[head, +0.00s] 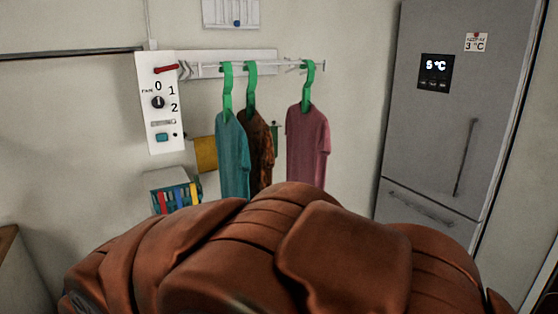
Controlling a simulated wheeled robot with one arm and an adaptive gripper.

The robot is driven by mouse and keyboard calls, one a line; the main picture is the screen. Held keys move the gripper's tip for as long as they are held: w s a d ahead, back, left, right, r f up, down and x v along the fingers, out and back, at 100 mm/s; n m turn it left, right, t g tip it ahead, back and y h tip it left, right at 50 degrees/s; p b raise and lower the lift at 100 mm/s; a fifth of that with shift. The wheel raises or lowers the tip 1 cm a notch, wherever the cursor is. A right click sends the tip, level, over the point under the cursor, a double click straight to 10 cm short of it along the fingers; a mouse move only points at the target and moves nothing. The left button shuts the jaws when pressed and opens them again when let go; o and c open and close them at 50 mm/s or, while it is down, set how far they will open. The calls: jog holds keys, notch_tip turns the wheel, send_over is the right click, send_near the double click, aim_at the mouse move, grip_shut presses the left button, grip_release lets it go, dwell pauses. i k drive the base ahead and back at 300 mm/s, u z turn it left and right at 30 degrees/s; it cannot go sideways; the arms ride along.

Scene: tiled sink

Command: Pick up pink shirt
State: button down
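The pink shirt (307,143) hangs on a green hanger (308,86) near the right end of a thin wall rail. Its lower edge comes close to, or behind, the large brown-orange shape in front. A teal shirt (232,155) and a brown patterned shirt (257,143) hang on green hangers to its left, with a gap between them and the pink shirt. My gripper does not show in the head view.
A grey fridge (432,120) stands to the right of the shirts. A white control panel (159,102) is on the wall at left, above a box of coloured items (176,190). A brown-orange padded shape fills the lower foreground and hides the floor.

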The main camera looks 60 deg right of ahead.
aim_at(308, 131)
jog(key=z, duration=2.3)
